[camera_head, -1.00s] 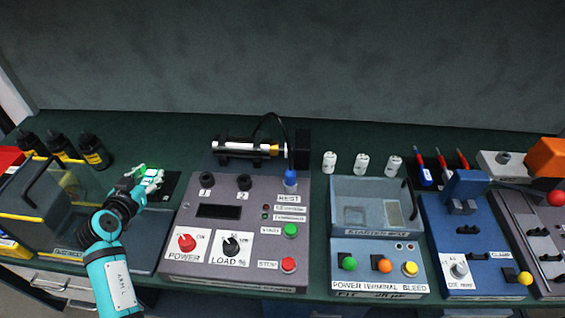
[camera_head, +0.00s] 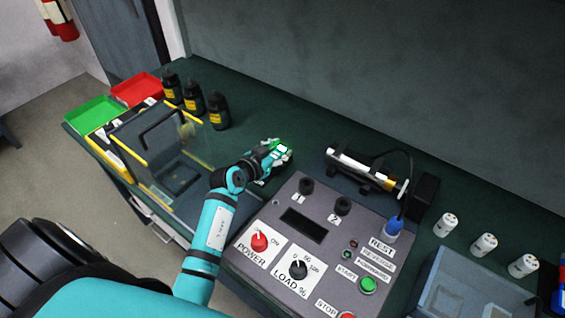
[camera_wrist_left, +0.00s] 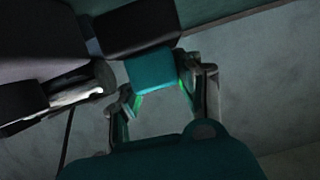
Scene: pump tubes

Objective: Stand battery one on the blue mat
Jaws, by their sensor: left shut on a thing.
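Three small white cylinders, which look like batteries, stand upright on the green bench at the right of the head view: a left one (camera_head: 445,225), a middle one (camera_head: 484,246) and a right one (camera_head: 523,265). I cannot read which is battery one. My left gripper (camera_head: 280,150) is behind the grey control panel, well left of them. It is shut on a small teal block (camera_wrist_left: 152,70), seen between the fingertips in the wrist view; in the head view a green and white patch shows there. I cannot make out a blue mat. My right gripper is not in view.
The grey control panel (camera_head: 304,222) stands in front of the gripper. A dark cylinder holder with a cable (camera_head: 365,168) lies to its right. Black bottles (camera_head: 193,98) and a clear yellow-edged box (camera_head: 150,150) stand to its left. A grey-blue tray (camera_head: 465,290) is at lower right.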

